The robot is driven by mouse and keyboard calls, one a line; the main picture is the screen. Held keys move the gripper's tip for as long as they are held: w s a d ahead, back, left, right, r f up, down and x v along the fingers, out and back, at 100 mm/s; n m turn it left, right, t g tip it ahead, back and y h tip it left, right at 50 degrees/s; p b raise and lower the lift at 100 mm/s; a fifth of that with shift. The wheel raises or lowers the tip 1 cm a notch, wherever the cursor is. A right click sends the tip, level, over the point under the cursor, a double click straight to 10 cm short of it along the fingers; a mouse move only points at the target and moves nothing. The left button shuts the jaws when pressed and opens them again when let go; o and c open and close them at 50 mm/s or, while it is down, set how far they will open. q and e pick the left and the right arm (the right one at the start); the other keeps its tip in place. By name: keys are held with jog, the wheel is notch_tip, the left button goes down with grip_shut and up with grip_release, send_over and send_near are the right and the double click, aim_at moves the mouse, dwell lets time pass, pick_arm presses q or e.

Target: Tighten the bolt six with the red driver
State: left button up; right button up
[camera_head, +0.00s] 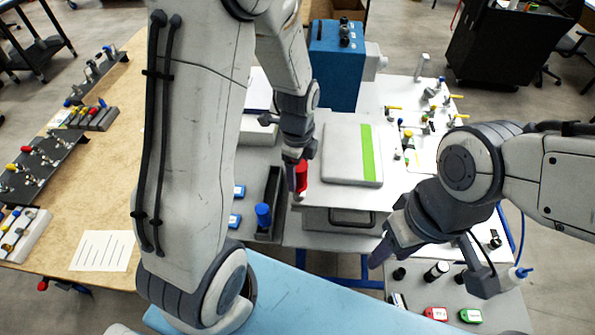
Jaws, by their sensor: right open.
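The red driver (301,177) is upright in my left gripper (297,172), which looks shut around its handle. Its lower end is at the left edge of the grey analyser box (316,217), beside the pale lid with a green stripe (351,154). I cannot tell whether the tip touches anything. Bolt six cannot be made out; the gripper and driver cover that spot. My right gripper (380,250) is open and empty, pointing down in front of the box's right side.
A dark holder (274,190) with a blue driver (263,215) stands left of the box. A blue device (336,65) stands behind it. Valves and fittings (430,115) lie on the white table to the right. Small red and green cases (470,315) lie at front right.

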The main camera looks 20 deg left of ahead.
pick_arm(q)
jog(key=shift+s+d, duration=0.15)
dwell(0.6)
grip_shut()
dwell(1.3)
jog(key=shift+r, duration=0.15)
jog(key=shift+r+p, duration=2.7)
jog(key=shift+r, duration=0.2)
